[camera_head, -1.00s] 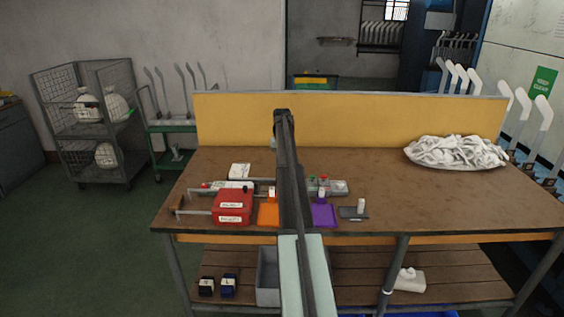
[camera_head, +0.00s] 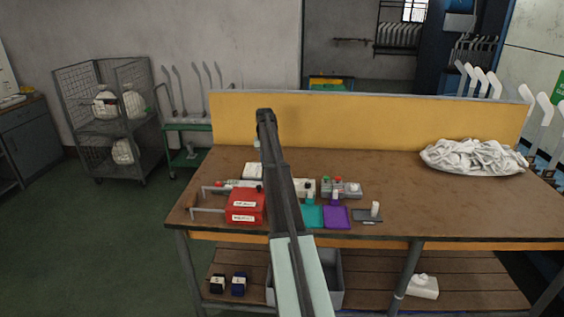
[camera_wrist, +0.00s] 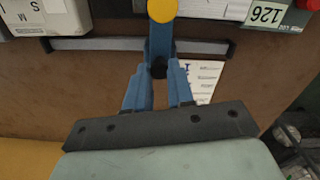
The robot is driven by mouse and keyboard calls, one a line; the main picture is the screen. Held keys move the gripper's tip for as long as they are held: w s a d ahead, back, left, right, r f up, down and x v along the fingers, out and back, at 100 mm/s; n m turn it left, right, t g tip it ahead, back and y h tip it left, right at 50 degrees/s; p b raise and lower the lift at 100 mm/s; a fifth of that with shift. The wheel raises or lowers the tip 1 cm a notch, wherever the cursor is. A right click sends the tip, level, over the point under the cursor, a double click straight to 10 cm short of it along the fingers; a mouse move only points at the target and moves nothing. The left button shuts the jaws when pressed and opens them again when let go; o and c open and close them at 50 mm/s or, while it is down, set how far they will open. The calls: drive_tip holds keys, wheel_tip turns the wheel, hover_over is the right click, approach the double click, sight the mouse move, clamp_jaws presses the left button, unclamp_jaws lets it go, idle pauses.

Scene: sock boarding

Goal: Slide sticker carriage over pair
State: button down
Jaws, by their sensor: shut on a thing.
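In the wrist view, my gripper (camera_wrist: 158,82) has its blue fingers closed around a small black knob (camera_wrist: 158,69). Just beyond it is a blue upright piece with a round yellow top (camera_wrist: 163,10); whether it belongs to the knob is unclear. I cannot tell for certain which part is the sticker carriage. In the head view, my arm hides the gripper's tips and whatever they hold. No pair of socks can be made out at the gripper. A white cloth pile (camera_head: 472,158) lies at the table's right.
On the table (camera_head: 410,190) are a red box (camera_head: 246,206), teal board (camera_head: 312,216), purple board (camera_head: 336,217) and grey button unit (camera_head: 342,189). A printed white sheet (camera_wrist: 206,80) lies right of the fingers. The table's right middle is clear. A yellow panel (camera_head: 400,120) backs it.

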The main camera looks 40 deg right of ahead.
drive_tip(key=w+a, duration=0.3)
drive_tip(key=shift+w+a, duration=0.35)
drive_tip(key=c, duration=1)
unclamp_jaws()
wheel_tip(320, 180, up, 14)
drive_tip(key=shift+f, duration=0.1)
